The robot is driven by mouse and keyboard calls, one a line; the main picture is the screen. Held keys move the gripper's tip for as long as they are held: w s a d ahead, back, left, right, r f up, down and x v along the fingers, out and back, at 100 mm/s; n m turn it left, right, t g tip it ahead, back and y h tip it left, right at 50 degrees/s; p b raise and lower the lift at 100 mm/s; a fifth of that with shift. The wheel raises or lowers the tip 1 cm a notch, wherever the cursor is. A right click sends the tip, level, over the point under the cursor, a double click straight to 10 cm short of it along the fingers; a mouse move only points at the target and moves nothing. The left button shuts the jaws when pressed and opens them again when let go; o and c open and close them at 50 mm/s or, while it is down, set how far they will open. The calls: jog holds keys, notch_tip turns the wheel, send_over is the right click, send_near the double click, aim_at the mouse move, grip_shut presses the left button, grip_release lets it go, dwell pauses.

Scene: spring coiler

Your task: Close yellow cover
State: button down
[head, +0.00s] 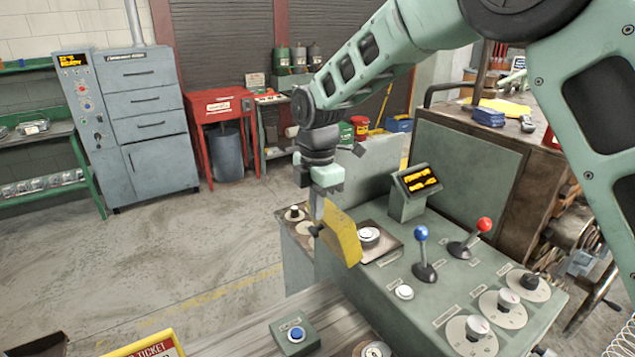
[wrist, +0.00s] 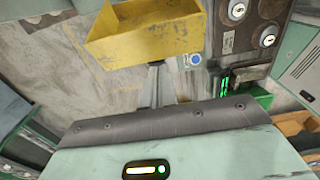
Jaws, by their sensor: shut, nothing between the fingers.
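The yellow cover (head: 343,238) stands raised and tilted on the left edge of the green console, beside a white round button (head: 369,235). In the wrist view the yellow cover (wrist: 150,38) is at the top, its hollow side partly showing. My gripper (head: 318,212) is close to the cover's left side in the head view, pointing down, and partly in front of it. In the wrist view the narrow fingertips of my gripper (wrist: 157,70) are just below the cover's lower edge. The fingers are shut and empty. I cannot tell whether they touch the cover.
The console bears a blue-knobbed lever (head: 421,250), a red-knobbed lever (head: 475,240), several dials and a small lit display (head: 417,181). A blue button box (head: 294,336) sits in front. A grey cabinet (head: 145,120) and red table (head: 222,120) stand behind. Open floor lies left.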

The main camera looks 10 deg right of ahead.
jog(key=shift+f, duration=1.15)
jog(key=shift+w+d+r+y, duration=0.2)
jog(key=shift+d+r+y, duration=0.15)
jog(key=shift+d+y, duration=0.1)
jog(key=w+d+g+y+b, duration=0.2)
jog(key=w+d+y+b, duration=0.1)
jog(key=d, duration=0.5)
jog(key=w+d+f+g+y+b, duration=0.1)
jog(key=w+d+g+y+b, duration=0.1)
jog(key=d+y, duration=0.4)
jog(key=shift+w+d+b, duration=0.6)
jog(key=shift+w+d, duration=0.2)
jog(key=shift+d, duration=0.15)
jog(key=shift+f, duration=0.2)
jog(key=shift+r, duration=0.1)
